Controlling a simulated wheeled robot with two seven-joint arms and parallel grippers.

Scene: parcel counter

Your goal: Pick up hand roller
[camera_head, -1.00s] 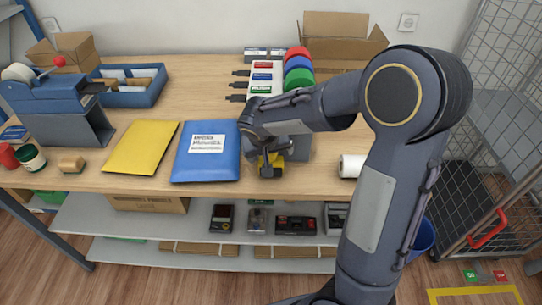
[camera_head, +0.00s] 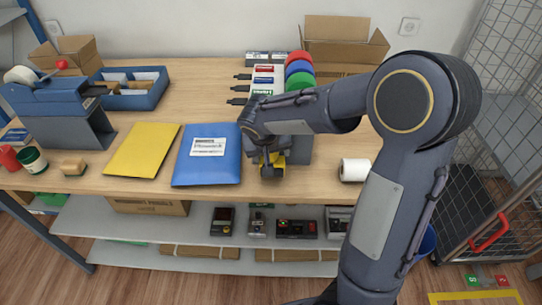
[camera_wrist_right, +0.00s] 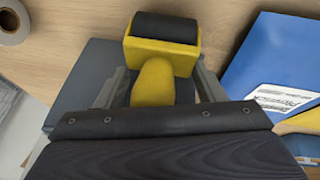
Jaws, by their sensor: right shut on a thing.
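The hand roller has a yellow body and a black roller; it shows large in the right wrist view (camera_wrist_right: 163,52) and partly in the head view (camera_head: 277,160). My right gripper (camera_head: 268,160) is shut on the hand roller's yellow handle; its fingers (camera_wrist_right: 160,88) stand on both sides of the handle in the right wrist view. The roller is over or on a dark grey pad (camera_head: 302,150); I cannot tell whether it touches. My arm hides part of the pad. My left gripper is not in view.
A blue mailer (camera_head: 207,172) and a yellow mailer (camera_head: 143,150) lie to the left. Red, blue and green tape rolls (camera_head: 299,70) and marker boxes (camera_head: 264,80) are behind. A sponge (camera_head: 73,167) lies at far left.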

